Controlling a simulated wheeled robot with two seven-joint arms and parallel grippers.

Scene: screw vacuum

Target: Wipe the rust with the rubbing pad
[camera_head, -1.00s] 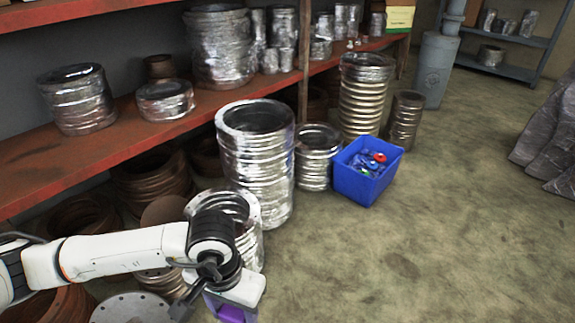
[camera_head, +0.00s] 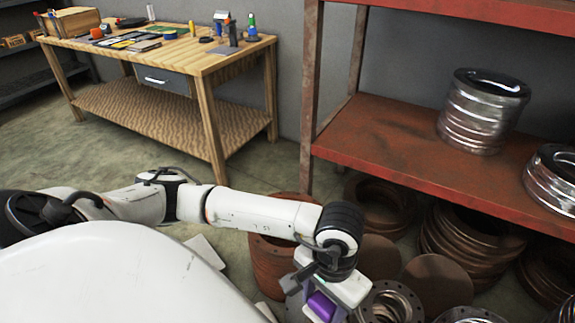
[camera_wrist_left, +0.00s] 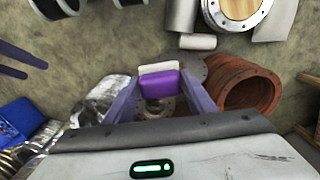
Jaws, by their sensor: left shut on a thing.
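My left gripper (camera_head: 322,303) is shut on the purple and white rubbing pad (camera_head: 321,307), low at the bottom centre of the head view. In the left wrist view the pad (camera_wrist_left: 160,83) sits between the two fingers, above metal flanges, apart from them as far as I can tell. A rust-coloured pipe (camera_wrist_left: 240,85) lies right of the pad there; a rust-brown cylinder (camera_head: 272,262) also shows in the head view. I cannot tell which surface holds the rust to wipe. Two purple prongs, my right gripper (camera_wrist_left: 27,65), show at the left edge, apart and empty.
A red shelf (camera_head: 400,150) with wrapped metal coils (camera_head: 483,110) stands at right, rusty rings (camera_head: 460,245) beneath it. A wooden workbench (camera_head: 180,62) with small tools stands at the back left. A blue bin (camera_wrist_left: 14,122) is at the wrist view's left. Floor before the bench is clear.

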